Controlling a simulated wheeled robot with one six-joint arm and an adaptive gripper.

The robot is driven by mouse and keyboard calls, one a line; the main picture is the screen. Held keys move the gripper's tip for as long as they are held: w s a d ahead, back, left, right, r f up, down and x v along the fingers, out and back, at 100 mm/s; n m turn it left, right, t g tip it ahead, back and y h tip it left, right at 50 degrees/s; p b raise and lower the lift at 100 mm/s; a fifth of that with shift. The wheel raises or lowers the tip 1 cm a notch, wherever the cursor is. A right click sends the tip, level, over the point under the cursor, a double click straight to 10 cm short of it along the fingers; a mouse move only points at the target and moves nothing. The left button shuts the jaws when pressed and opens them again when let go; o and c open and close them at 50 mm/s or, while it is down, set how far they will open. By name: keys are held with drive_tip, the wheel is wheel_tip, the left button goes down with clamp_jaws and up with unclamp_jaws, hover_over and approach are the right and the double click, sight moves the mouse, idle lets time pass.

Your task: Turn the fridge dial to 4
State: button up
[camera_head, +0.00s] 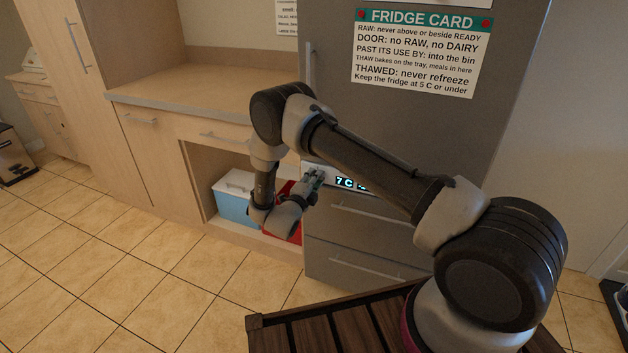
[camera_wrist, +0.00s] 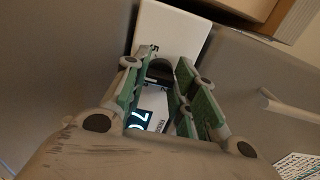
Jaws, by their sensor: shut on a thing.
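The grey fridge (camera_head: 400,140) stands in front of me with a white control panel (camera_wrist: 172,32) across it. The panel's lit display (camera_head: 345,182) reads 7 C in the camera_head view; in the wrist view the display (camera_wrist: 142,119) is partly cut off by my gripper. A dark round dial (camera_wrist: 160,66) sits on the panel between my green-padded fingers, with a small 5 printed beside it. My gripper (camera_head: 316,175) is at the panel, left of the display, and in the wrist view my gripper (camera_wrist: 158,74) is shut on the dial. The dial's pointer is hidden.
Fridge drawers with bar handles (camera_head: 365,210) lie below the panel. A blue and white cool box (camera_head: 234,200) and a red thing (camera_head: 287,187) sit in the open cabinet bay at left. A fridge card (camera_head: 420,50) hangs on the door. Tiled floor at left is clear.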

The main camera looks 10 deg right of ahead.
drive_tip(key=shift+s+f, duration=0.1)
drive_tip(key=o, duration=1)
drive_tip(key=shift+o, duration=0.2)
drive_tip(key=v, duration=1.2)
